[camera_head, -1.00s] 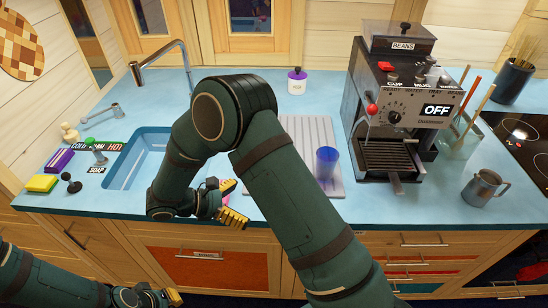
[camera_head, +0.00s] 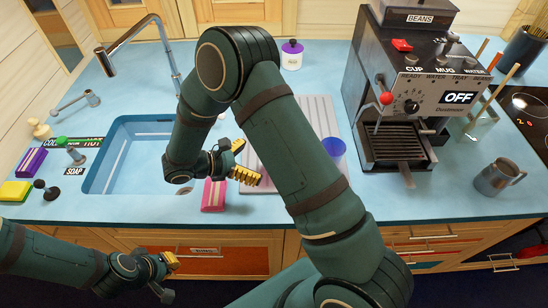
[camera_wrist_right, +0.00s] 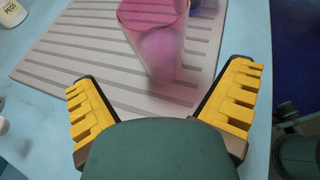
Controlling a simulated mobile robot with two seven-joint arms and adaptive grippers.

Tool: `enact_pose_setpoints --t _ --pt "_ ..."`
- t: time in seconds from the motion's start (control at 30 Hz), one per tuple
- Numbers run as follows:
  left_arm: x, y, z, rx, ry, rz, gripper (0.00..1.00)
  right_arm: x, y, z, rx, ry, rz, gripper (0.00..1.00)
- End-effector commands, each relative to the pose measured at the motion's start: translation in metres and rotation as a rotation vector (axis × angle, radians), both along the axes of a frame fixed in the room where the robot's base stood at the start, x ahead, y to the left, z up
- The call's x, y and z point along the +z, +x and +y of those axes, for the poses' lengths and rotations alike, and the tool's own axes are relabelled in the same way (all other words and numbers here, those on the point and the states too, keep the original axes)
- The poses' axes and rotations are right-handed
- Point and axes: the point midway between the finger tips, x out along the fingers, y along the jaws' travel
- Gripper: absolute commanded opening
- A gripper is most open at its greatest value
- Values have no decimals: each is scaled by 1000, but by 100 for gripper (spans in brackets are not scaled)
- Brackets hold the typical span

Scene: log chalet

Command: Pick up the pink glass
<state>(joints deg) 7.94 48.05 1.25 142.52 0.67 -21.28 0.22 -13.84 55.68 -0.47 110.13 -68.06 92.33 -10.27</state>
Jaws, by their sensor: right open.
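The pink glass (camera_wrist_right: 158,40) is see-through and stands upright on the grey ribbed mat (camera_wrist_right: 60,40) in the right wrist view. My right gripper (camera_wrist_right: 165,105) is open and empty, with its yellow-padded fingers to either side and the glass ahead of the gap, not between the pads. In the head view my right gripper (camera_head: 242,163) is at the mat's left edge, and the pink glass is hidden, seemingly behind my right forearm. My left gripper (camera_head: 165,277) is low in front of the counter, empty, its fingers apart.
A blue glass (camera_head: 333,152) stands on the mat right of my forearm. A coffee machine (camera_head: 405,110) stands further right, with a metal jug (camera_head: 498,177) beyond. A pink packet (camera_head: 213,195) lies near the front edge, right of the sink (camera_head: 105,175).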

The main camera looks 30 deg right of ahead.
Motion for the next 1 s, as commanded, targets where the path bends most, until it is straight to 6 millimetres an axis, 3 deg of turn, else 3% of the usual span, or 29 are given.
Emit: enact_pose_setpoints --t 0.6,0.93,0.97,1.0 --pt "5 0 0 0 -1 -1 0 -27 -10 -61 -1 0 -1 100" --pt "5 0 0 0 -1 0 0 -30 -11 -67 1 1 -3 100" --pt "5 0 0 0 -1 0 0 -30 -11 -67 0 1 -2 93" --pt "5 0 0 0 -1 0 0 -30 -11 -67 0 1 -2 79"
